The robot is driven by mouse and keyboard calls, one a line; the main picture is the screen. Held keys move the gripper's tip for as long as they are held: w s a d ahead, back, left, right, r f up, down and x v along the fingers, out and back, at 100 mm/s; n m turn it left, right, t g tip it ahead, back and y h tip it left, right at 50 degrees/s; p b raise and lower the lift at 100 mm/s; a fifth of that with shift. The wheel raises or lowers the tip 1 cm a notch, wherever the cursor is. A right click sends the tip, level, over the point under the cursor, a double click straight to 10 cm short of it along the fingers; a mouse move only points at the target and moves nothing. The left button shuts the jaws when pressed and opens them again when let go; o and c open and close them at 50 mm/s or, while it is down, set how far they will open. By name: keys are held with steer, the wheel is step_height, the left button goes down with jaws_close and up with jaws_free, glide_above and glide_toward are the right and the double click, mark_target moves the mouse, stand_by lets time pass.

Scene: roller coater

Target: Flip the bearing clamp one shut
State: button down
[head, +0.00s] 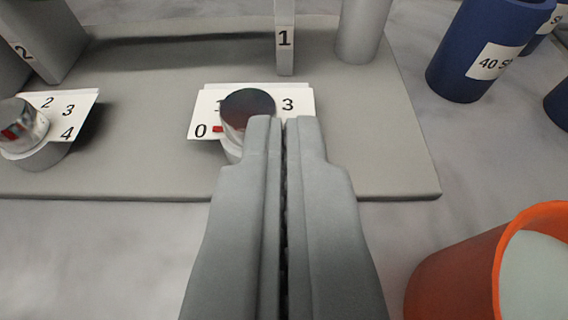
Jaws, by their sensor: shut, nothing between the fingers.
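A narrow upright grey part with a "1" label (285,40) stands on the grey base plate (400,150), at the top of the view beyond my gripper. It may belong to bearing clamp one, but its upper end is cut off, so I cannot tell whether a clamp there is open or shut. My gripper (278,122) is shut and empty, its fingers pressed together. Its tips appear beside a round dark-topped knob (247,108) and partly cover it. I cannot tell whether they touch it.
A white scale card (206,112) lies behind the knob. Another knob (22,128) and a block labelled "2" (42,40) are at left. A grey cylinder (362,30), dark blue cylinders (465,75) and an orange cup of pale contents (445,275) are at right.

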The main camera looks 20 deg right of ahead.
steer(key=shift+s+a+f, duration=0.2)
steer(key=shift+s+f, duration=0.4)
steer(key=shift+s, duration=0.05)
steer(key=shift+s+a+f, duration=0.2)
steer(key=shift+s+f, duration=0.35)
steer(key=shift+s, duration=0.05)
steer(key=shift+s+d, duration=0.2)
steer(key=shift+d, duration=0.05)
steer(key=s+d+r+n+t+y, duration=0.1)
steer(key=s+d+r+t+y, duration=0.1)
steer(key=s+r, duration=0.3)
steer(key=s+d+r+n+t+y, duration=0.2)
steer(key=s+r, duration=0.3)
steer(key=r, duration=0.4)
steer(key=shift+s+d+n, duration=0.3)
steer(key=shift+s+d, duration=0.1)
steer(key=shift+d, duration=0.4)
